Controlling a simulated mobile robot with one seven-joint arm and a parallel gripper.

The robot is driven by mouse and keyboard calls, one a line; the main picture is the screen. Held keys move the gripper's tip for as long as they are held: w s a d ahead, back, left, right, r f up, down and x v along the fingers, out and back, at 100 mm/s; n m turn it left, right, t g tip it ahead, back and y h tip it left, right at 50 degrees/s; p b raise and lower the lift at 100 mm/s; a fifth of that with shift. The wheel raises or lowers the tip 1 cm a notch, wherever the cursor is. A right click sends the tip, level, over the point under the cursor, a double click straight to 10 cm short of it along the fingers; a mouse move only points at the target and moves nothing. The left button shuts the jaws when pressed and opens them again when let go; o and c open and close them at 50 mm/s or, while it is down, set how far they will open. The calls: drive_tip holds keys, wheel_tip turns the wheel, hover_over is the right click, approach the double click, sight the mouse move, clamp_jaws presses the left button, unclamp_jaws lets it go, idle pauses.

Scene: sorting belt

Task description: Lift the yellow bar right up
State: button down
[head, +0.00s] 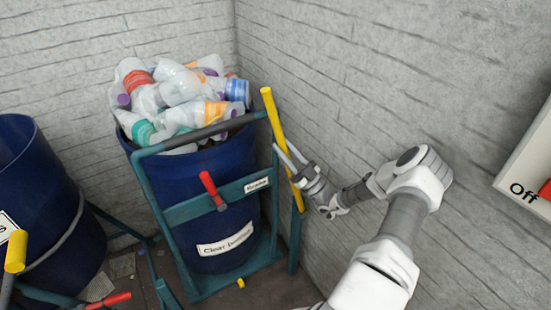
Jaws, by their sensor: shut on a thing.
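The yellow bar (274,120) stands steeply, tilted a little, at the right side of a teal frame (183,211) around a blue barrel. Its upper end rises above the frame's top rail. My gripper (287,160) is shut on the bar around its middle, coming from the right. The fingers hide part of the bar, and its lower part shows just below them.
The blue barrel (225,222) is heaped with clear bottles (185,90). A red-handled lever (212,188) is on the frame's front. Another blue barrel (35,200) stands left, near another yellow bar end (15,252). Grey walls are close behind and right; an "Off" panel (530,165) is at far right.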

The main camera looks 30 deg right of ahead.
drive_tip(key=shift+d+m+t+h, duration=0.3)
drive_tip(key=shift+d+m+h, duration=0.15)
drive_tip(key=shift+d, duration=0.2)
drive_tip(key=c, duration=0.7)
unclamp_jaws()
drive_tip(key=shift+o, duration=0.2)
